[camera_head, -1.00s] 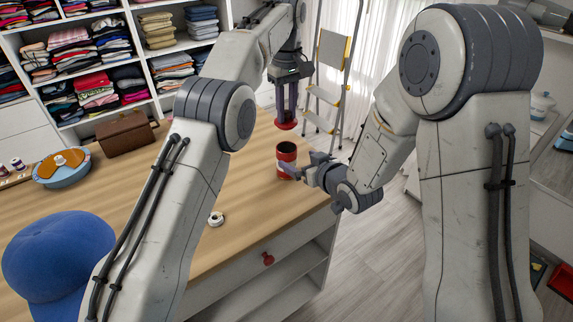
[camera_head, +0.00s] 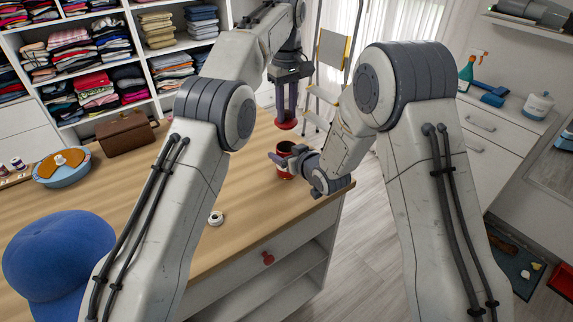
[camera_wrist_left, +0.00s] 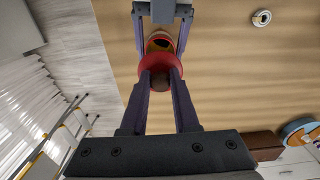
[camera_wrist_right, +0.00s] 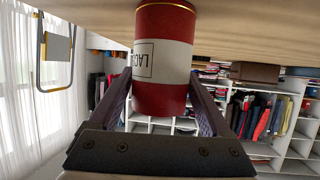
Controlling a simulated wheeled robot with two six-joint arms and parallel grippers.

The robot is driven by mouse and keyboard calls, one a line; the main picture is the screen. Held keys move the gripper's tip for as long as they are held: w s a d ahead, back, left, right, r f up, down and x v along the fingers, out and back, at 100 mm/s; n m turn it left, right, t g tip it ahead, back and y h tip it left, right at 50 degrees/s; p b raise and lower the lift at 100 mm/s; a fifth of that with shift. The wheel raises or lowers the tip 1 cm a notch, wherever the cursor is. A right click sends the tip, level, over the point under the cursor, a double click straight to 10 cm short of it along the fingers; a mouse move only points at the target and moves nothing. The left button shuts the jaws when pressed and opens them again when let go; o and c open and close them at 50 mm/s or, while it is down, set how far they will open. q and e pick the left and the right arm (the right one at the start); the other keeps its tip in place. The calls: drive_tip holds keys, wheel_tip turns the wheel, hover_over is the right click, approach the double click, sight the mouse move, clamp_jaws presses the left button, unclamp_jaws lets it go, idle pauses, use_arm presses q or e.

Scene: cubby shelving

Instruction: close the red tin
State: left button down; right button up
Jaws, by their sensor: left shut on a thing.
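The red tin (camera_head: 284,174) stands open at the table's right end, its dark inside showing. In the right wrist view the tin (camera_wrist_right: 162,98) is red with a white label and lies between the fingers. My right gripper (camera_head: 287,161) is open around the tin; whether a finger touches it I cannot tell. My left gripper (camera_head: 287,116) points down above the tin, shut on a round red lid (camera_head: 286,125). In the left wrist view the lid (camera_wrist_left: 147,62) is between the fingertips, apart from the tin (camera_wrist_left: 158,36) below and partly covering it.
The wooden table (camera_head: 240,200) is clear around the tin. A small white round object (camera_head: 216,218) lies nearer me. A blue cap (camera_head: 58,255), a blue bowl (camera_head: 62,180) and a brown case (camera_head: 126,134) are to the left. A stepladder (camera_head: 327,75) stands behind.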

clamp_jaws()
use_arm(q)
drive_tip(key=shift+s+d+f, duration=0.1)
drive_tip(key=shift+f, duration=2.35)
drive_tip(key=shift+f, duration=0.9)
drive_tip(key=shift+f, duration=0.6)
drive_tip(key=c, duration=0.6)
unclamp_jaws()
drive_tip(key=shift+r, duration=3.7)
